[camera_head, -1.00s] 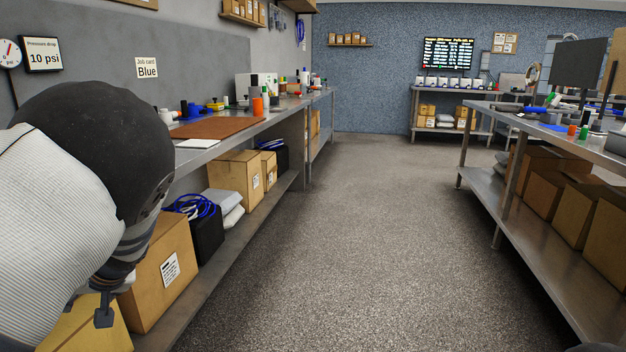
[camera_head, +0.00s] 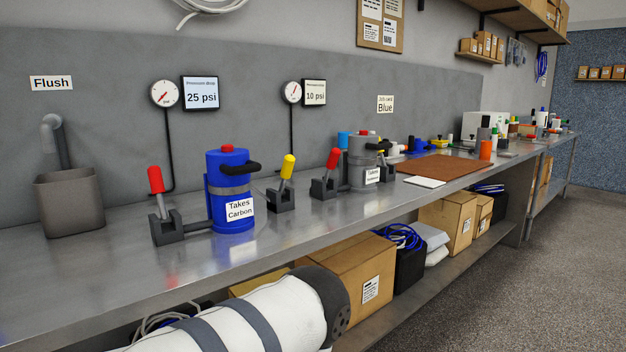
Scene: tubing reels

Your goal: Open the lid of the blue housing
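The blue housing (camera_head: 229,188) stands upright on the steel bench, left of the picture's middle. It has a red knob on top, a black handle (camera_head: 240,167) at its upper right and a label reading "Takes Carbon". Its lid looks shut. One of my arms crosses the bottom of the picture, below the bench's front edge and apart from the housing. No gripper fingers show, so neither gripper is in view.
Red-handled (camera_head: 156,181) and yellow-handled (camera_head: 288,168) levers flank the blue housing. A grey housing (camera_head: 362,168) stands farther right, a grey bin (camera_head: 71,207) at left. Gauges hang behind. The bench front (camera_head: 120,285) is bare. Boxes fill the lower shelf.

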